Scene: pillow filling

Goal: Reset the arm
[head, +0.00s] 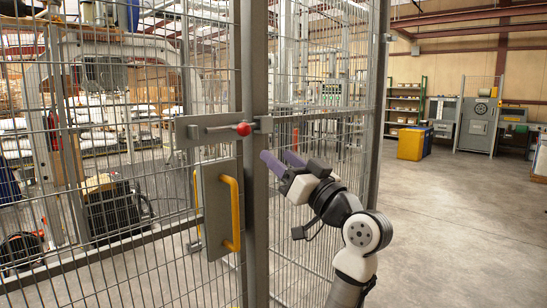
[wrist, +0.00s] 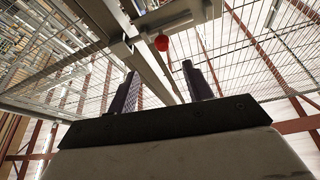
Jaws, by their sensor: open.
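My gripper (head: 276,160) is raised at the right of the cage gate post in the head view, with purple fingers pointing up and left. In the wrist view my gripper (wrist: 158,85) shows two dark fingers spread apart with nothing between them. The gate latch bar with a red ball knob (head: 243,129) is just above and left of the fingertips in the head view. The red knob also shows in the wrist view (wrist: 162,43), beyond the fingers and apart from them.
A wire mesh gate (head: 120,190) with a yellow handle (head: 231,214) stands at the left. Its grey post (head: 255,220) is close to my arm. Machinery is behind the mesh. A yellow bin (head: 410,144) and shelves stand far right. The concrete floor (head: 455,220) at right is clear.

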